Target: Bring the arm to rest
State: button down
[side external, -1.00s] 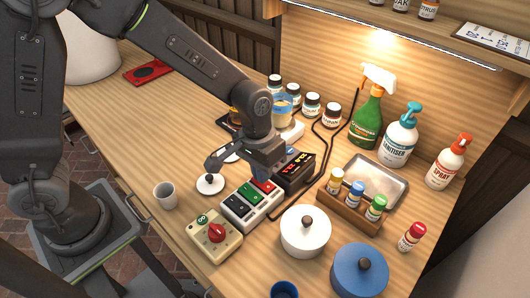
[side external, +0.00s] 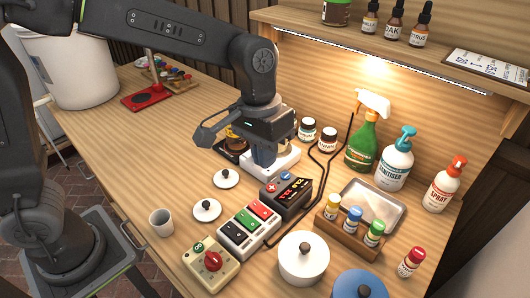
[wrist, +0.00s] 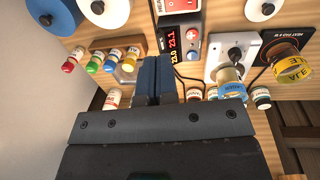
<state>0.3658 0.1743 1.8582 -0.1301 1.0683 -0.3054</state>
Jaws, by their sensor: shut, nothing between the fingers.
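My gripper (side external: 263,160) hangs in the middle of the bench in the side view, over or in front of a white device (side external: 285,165) and behind the dark display unit (side external: 287,195). Its blue fingers (wrist: 157,66) are closed together and empty in the wrist view. The gripper and wrist hide part of the white device and what stands on it in the side view. I cannot tell the exact height of the fingertips above the bench.
A switch box (side external: 248,228), a box with a red knob (side external: 211,262), a white pot (side external: 303,258) and a bottle rack (side external: 350,228) stand in front. Spray bottles (side external: 362,145) line the back right. A glass beaker (wrist: 231,78) stands near the gripper. The bench's left part is mostly clear.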

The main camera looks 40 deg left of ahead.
jog(key=s+a+r+t, duration=0.2)
jog(key=s+a, duration=0.5)
jog(key=s+a+r+t+y, duration=0.1)
jog(key=s+a+r+t, duration=0.1)
jog(key=s+a, duration=0.5)
jog(key=shift+a+r+t, duration=0.2)
jog(key=shift+a+t, duration=0.6)
